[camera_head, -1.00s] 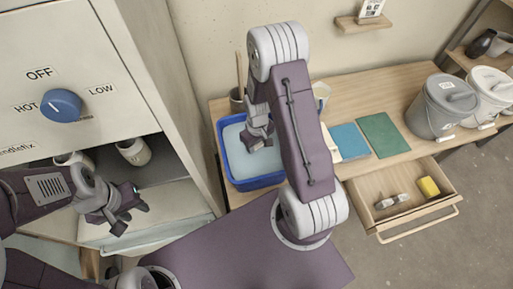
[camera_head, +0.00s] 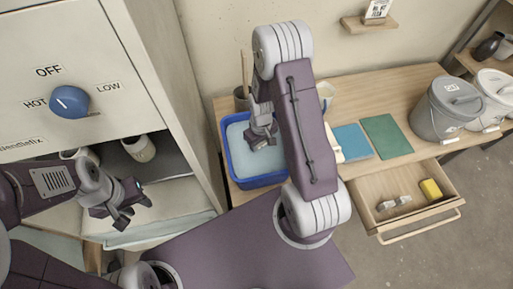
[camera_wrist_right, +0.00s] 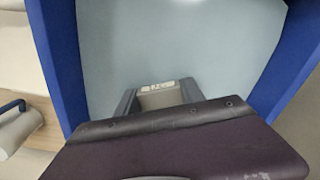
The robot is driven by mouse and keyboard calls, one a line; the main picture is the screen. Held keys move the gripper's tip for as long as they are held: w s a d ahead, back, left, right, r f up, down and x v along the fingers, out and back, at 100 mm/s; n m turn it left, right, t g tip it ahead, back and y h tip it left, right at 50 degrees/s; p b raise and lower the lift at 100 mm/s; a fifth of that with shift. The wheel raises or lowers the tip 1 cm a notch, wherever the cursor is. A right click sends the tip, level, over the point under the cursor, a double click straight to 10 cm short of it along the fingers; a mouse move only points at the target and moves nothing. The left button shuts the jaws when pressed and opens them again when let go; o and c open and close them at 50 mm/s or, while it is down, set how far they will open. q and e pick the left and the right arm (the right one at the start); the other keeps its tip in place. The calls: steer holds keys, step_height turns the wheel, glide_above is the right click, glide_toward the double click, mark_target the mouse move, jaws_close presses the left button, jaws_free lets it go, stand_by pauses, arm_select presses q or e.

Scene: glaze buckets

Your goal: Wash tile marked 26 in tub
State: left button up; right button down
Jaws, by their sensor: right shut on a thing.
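A blue tub (camera_head: 262,181) with pale blue-grey water stands at the left end of the wooden table. My right gripper (camera_head: 266,140) reaches down into the tub. In the right wrist view it (camera_wrist_right: 160,100) is shut on a small beige tile (camera_wrist_right: 160,98), between its two grey fingers over the water. Pale marks show near the tile's far edge, too small to read. In the head view the gripper hides the tile. My left gripper (camera_head: 132,209) is open and empty, in front of the cabinet's open lower compartment.
A cabinet with a blue knob (camera_head: 69,102) is at left, with pale cups (camera_head: 139,148) inside. Blue (camera_head: 352,141) and green (camera_head: 387,137) sheets lie on the table. A grey lidded bucket (camera_head: 437,108) stands right. The open drawer (camera_head: 365,211) juts forward, holding a yellow block (camera_head: 430,189).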

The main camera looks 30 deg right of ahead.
stand_by(0.3)
steer(key=shift+a, duration=1.2)
steer(key=shift+d, duration=1.3)
steer(key=shift+r+p, duration=0.1)
steer(key=shift+p, duration=0.2)
step_height(320, 180, up, 7)
steer(key=p, duration=0.6)
steer(key=shift+r+p, duration=0.2)
steer(key=shift+p, duration=0.2)
